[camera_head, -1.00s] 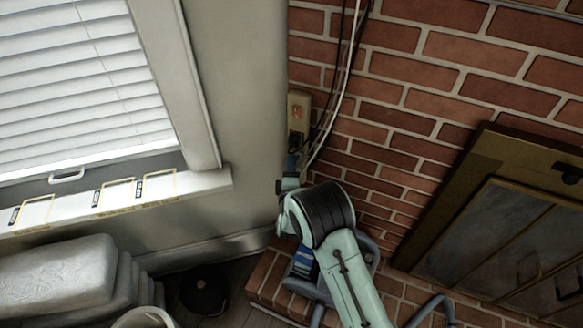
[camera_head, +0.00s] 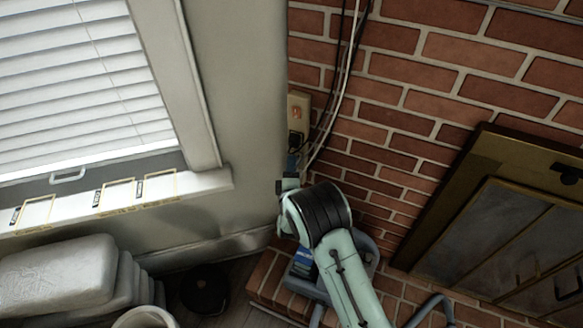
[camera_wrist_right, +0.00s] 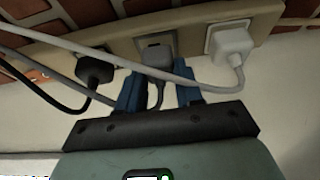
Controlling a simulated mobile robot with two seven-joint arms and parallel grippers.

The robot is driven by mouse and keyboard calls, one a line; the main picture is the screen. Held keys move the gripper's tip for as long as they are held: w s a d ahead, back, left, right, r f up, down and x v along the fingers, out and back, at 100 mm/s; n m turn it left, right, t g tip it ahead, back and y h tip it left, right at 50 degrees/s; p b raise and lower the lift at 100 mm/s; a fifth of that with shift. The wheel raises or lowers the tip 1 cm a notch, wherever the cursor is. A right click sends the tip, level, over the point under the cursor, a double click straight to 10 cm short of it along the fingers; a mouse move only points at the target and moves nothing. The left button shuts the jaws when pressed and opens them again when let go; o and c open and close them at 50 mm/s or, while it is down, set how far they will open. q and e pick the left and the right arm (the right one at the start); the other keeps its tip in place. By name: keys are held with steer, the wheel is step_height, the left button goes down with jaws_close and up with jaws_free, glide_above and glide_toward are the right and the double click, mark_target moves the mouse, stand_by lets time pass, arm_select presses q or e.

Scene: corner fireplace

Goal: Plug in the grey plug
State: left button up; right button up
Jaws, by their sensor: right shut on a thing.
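The grey plug (camera_wrist_right: 157,58) sits between the two blue fingers of my right gripper (camera_wrist_right: 160,92) in the right wrist view, with its cord hanging below it. The gripper is shut on it. The plug is up against the beige outlet strip (camera_wrist_right: 128,45), in line with a dark grey socket; I cannot tell how deep it sits. In the head view, my right gripper (camera_head: 292,163) is at the lower end of the outlet strip (camera_head: 299,103) in the wall corner, and the grey plug is hidden there. My left gripper is not in view.
A black plug (camera_wrist_right: 95,69) and a white plug (camera_wrist_right: 229,45) sit on either side of the grey one. A light cable (camera_wrist_right: 100,58) crosses in front of the gripper. The brick wall (camera_head: 400,90), fireplace door (camera_head: 500,240) and window sill (camera_head: 120,200) surround the corner.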

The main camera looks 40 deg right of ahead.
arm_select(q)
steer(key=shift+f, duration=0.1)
arm_select(e)
steer(key=shift+w+d, duration=0.25)
steer(key=shift+d, duration=0.25)
stand_by(0.3)
steer(key=o, duration=1.1)
steer(key=shift+c, duration=0.2)
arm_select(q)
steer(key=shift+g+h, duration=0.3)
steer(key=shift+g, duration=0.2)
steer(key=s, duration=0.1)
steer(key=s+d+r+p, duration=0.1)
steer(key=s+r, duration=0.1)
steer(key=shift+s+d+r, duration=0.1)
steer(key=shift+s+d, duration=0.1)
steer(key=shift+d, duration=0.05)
arm_select(e)
steer(key=v, duration=1.3)
steer(key=shift+s+a, duration=0.15)
steer(key=shift+f, duration=0.1)
